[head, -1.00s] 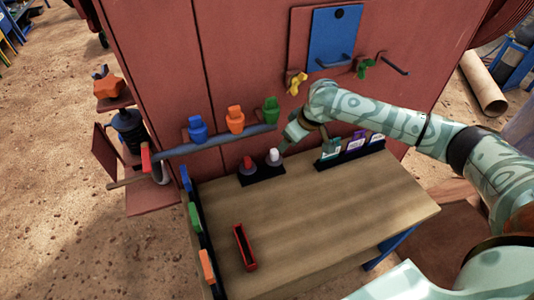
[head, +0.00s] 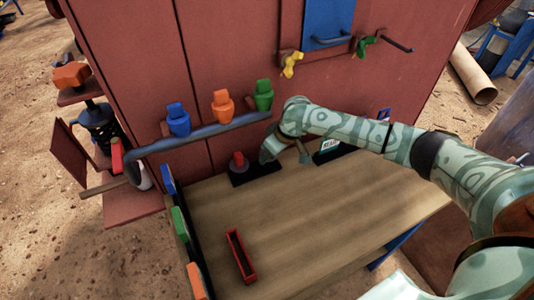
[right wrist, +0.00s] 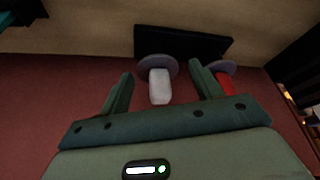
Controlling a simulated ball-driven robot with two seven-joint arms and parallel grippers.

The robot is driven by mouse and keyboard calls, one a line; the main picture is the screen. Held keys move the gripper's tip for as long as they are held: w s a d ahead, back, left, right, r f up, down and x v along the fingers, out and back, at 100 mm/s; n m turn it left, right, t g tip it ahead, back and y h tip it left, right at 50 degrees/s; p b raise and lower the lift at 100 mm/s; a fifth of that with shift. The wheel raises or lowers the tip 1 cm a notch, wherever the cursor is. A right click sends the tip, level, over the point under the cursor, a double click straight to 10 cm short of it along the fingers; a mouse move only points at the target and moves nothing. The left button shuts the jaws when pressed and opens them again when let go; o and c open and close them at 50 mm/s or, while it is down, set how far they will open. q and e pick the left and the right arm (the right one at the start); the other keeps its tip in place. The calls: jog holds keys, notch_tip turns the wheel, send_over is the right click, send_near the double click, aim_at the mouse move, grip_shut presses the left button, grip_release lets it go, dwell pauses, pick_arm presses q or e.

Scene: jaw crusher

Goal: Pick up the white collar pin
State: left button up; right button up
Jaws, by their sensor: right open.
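The white collar pin (right wrist: 160,88) shows in the right wrist view, with a grey round collar, near the black holder (right wrist: 180,42). In the head view it is hidden behind my right gripper. My right gripper (head: 285,154) is open, its fingers on either side of the white pin in the right wrist view (right wrist: 161,78). I cannot tell whether they touch it. A red collar pin (head: 238,160) stands in the left part of the black holder (head: 262,170); it also shows beside the right finger in the right wrist view (right wrist: 226,84). My left gripper is out of view.
The wooden table (head: 310,220) is mostly clear, with a red open tray (head: 240,256) on it. A grey pipe rail (head: 210,133) with blue, orange and green blocks runs above. The red machine wall (head: 230,60) stands close behind. Cards stand right of my gripper.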

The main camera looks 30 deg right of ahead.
jog(key=b+x, duration=0.1)
jog(key=x, duration=0.2)
jog(key=b+x, duration=0.1)
jog(key=x, duration=0.1)
jog(key=shift+s+d+b, duration=0.1)
jog(key=shift+d+b, duration=0.15)
jog(key=shift+b, duration=0.1)
jog(key=shift+r, duration=0.25)
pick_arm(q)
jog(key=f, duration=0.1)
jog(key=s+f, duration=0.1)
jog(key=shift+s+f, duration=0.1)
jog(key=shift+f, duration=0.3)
pick_arm(e)
jog(key=c, duration=0.9)
jog(key=shift+r, duration=0.1)
